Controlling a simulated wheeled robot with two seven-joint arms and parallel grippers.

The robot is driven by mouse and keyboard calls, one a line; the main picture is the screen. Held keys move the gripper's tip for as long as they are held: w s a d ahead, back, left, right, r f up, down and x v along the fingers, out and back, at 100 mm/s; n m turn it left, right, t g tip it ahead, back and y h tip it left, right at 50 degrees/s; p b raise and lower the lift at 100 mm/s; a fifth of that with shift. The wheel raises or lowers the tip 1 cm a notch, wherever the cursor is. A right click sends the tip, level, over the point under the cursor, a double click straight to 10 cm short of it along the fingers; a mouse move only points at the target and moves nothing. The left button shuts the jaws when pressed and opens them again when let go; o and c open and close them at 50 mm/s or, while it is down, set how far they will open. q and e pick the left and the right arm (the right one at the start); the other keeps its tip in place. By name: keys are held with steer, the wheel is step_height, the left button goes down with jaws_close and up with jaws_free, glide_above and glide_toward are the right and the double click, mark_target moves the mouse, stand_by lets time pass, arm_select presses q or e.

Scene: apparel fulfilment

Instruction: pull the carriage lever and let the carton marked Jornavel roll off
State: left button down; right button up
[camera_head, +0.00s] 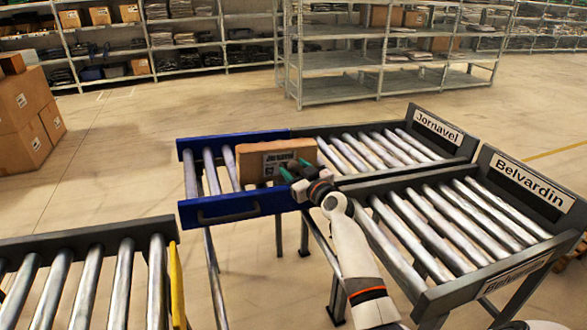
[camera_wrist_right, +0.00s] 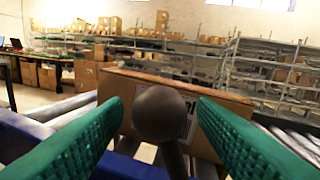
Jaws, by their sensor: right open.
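The carton (camera_head: 262,159) is brown, with a white label whose top line seems to read Jornavel. It sits on the rollers of the blue carriage (camera_head: 233,206), which lines up with the lane signed Jornavel (camera_head: 438,128). My right gripper (camera_head: 291,168) is at the carriage's near right corner, in front of the carton. In the right wrist view its green fingers (camera_wrist_right: 162,98) are apart. The dark round knob of the carriage lever (camera_wrist_right: 161,113) shows between them, with the carton (camera_wrist_right: 230,112) behind. Contact with the knob cannot be told. My left gripper is out of view.
A second lane signed Belvardin (camera_head: 530,183) runs beside the Jornavel lane, under my right arm. Another roller conveyor (camera_head: 75,285) with a yellow end plate stands at lower left. Stacked cartons (camera_head: 22,112) and shelves stand behind. Open floor lies between.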

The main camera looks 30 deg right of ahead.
steer(key=shift+w, duration=0.6)
jaws_close()
